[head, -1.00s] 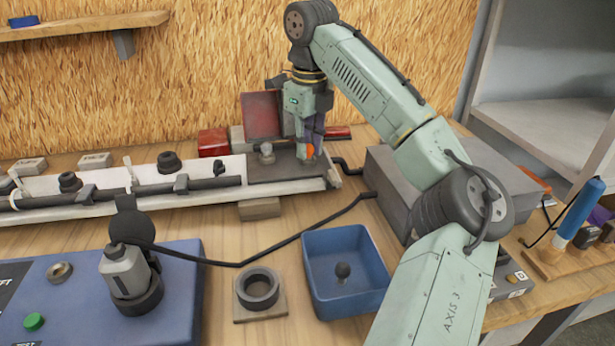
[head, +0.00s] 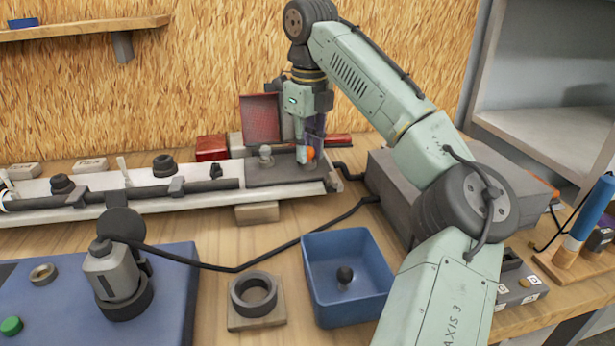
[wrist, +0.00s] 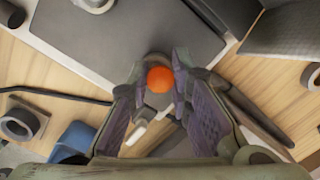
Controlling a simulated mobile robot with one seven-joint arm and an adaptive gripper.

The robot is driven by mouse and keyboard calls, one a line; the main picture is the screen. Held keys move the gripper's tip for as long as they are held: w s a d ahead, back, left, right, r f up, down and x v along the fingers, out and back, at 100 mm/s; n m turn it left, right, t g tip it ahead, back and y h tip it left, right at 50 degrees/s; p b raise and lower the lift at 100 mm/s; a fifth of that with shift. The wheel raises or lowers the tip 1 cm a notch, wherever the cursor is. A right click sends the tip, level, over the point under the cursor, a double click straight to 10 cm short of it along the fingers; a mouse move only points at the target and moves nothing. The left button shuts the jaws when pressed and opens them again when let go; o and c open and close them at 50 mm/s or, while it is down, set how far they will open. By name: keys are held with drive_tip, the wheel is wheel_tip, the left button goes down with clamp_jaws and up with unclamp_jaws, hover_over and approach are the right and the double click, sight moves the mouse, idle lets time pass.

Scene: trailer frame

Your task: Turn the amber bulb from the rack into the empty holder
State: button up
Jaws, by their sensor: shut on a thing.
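The amber bulb (wrist: 159,79) shows as an orange ball between the fingertips of my gripper (wrist: 155,88) in the wrist view. In the head view the bulb (head: 310,153) is low at the tips of my gripper (head: 309,148), over the right part of a dark plate (head: 262,176). My gripper is shut on it and points down. A grey round part (wrist: 154,58) shows just behind the bulb in the wrist view; it may be the holder. The bulb's base is hidden, so I cannot tell whether it sits in a holder. I cannot make out the rack for certain.
A pale bulb (head: 265,152) stands left on the plate. A red reflector panel (head: 260,119) rises behind it. A blue bin (head: 318,314) with a dark knobbed piece and a ring on a block (head: 270,322) are in front. A grey box (head: 383,172) is close on the right.

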drive_tip(key=b, duration=0.3)
idle(0.5)
drive_tip(key=shift+s+r+m+b, duration=0.15)
drive_tip(key=shift+r+m+b, duration=0.15)
drive_tip(key=shift+b, duration=0.95)
drive_tip(key=o, duration=0.8)
drive_tip(key=shift+f, duration=0.1)
drive_tip(key=shift+o, duration=0.3)
drive_tip(key=o, duration=0.4)
drive_tip(key=shift+c, duration=0.2)
wheel_tip(320, 180, up, 7)
drive_tip(key=p, duration=0.8)
